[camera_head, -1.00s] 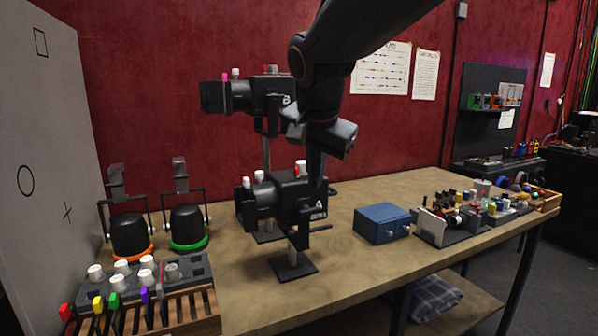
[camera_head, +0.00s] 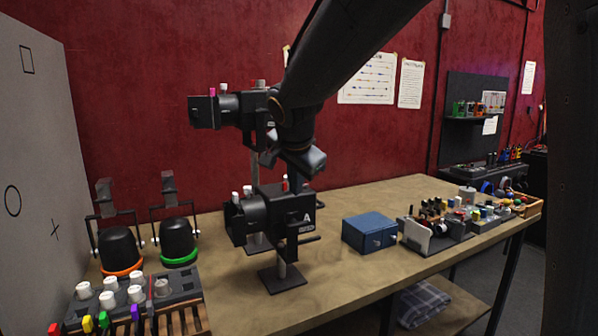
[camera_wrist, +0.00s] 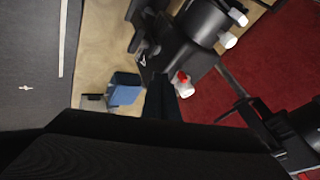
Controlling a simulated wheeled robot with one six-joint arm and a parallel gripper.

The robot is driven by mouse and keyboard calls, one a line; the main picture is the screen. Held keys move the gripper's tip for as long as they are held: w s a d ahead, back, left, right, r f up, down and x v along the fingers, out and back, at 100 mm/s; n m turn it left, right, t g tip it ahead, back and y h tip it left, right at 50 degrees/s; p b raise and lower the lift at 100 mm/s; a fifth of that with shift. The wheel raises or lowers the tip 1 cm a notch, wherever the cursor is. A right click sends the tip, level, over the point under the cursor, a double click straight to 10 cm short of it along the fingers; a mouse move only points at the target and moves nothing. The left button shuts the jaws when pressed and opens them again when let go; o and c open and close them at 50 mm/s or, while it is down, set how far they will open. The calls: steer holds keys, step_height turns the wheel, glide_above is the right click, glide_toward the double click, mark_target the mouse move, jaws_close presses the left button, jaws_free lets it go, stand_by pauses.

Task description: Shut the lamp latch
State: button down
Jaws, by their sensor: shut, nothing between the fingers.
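Lamp A (camera_head: 272,217), a black stage lamp on a stand, is on the bench in the head view, with lamp B (camera_head: 232,108) higher behind it. White knobs (camera_head: 242,191) stand on lamp A's top. A small red part beside a white knob (camera_wrist: 186,88) shows close to my fingers in the wrist view. I cannot tell for certain which part is the latch. My gripper (camera_wrist: 161,80) is shut and empty; in the head view it reaches down at lamp A's top right, partly hidden by my wrist. I cannot tell whether it touches the lamp.
A blue box (camera_head: 369,233) sits right of lamp A. Two black lamps with an orange and a green rim (camera_head: 179,240) and a control panel (camera_head: 150,287) stand at the left. Several small parts (camera_head: 445,222) fill the right bench. Bare bench (camera_head: 330,285) lies in front.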

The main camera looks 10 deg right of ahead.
mark_target(283, 185)
steer(key=shift+w+a+p, duration=0.25)
steer(key=shift+w+a, duration=0.05)
steer(key=shift+w, duration=0.3)
steer(key=shift+w+a+p, duration=0.2)
steer(key=shift+w+a, duration=0.1)
steer(key=shift+w, duration=0.3)
steer(key=shift+w+a, duration=0.1)
steer(key=w+a+b, duration=0.1)
steer(key=b, duration=0.2)
steer(key=shift+w+f, duration=0.1)
steer(key=shift+w, duration=0.05)
steer(key=shift+w+a+b, duration=0.1)
steer(key=shift+b, duration=0.3)
steer(key=shift+r, duration=0.2)
